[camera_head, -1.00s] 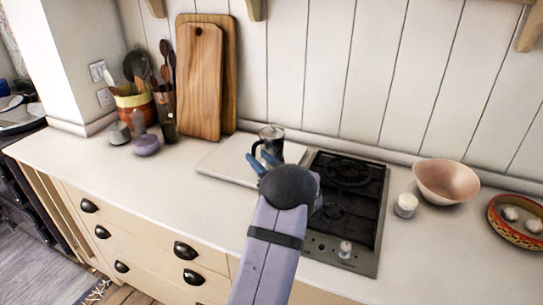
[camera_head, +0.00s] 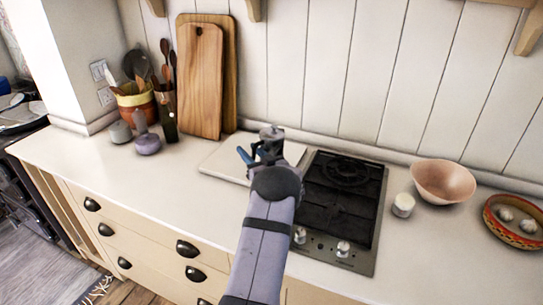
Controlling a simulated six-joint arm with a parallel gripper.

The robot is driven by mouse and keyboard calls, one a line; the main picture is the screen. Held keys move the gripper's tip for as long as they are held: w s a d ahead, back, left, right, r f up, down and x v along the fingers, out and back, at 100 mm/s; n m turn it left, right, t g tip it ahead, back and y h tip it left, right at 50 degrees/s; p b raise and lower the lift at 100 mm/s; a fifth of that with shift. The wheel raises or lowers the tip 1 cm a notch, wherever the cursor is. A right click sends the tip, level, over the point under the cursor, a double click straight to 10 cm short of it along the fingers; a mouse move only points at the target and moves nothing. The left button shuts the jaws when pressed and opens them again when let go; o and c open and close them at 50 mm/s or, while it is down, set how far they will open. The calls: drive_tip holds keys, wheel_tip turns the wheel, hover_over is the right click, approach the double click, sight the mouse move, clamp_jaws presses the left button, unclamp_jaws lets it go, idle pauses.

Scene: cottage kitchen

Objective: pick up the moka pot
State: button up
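The moka pot (camera_head: 271,132), dark metal with a knobbed lid, stands at the back of the counter on or just behind a pale flat board (camera_head: 218,164). Its lower part is hidden behind my gripper. My gripper (camera_head: 250,153) has blue fingertips and is in front of the pot, at its left side in the picture. The fingers look apart, with one well left of the pot and the other close to its handle side. I cannot tell whether they touch the pot.
A black gas hob (camera_head: 341,200) lies right of the pot. Further right are a white cup (camera_head: 403,205), a pink bowl (camera_head: 443,181) and a patterned dish (camera_head: 516,222). Cutting boards (camera_head: 200,85) and a utensil pot (camera_head: 137,102) stand back left. The front left counter is clear.

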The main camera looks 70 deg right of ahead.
drive_tip(key=shift+w+d, duration=0.25)
drive_tip(key=shift+w, duration=0.15)
clamp_jaws()
idle(1.1)
drive_tip(key=shift+r, duration=0.15)
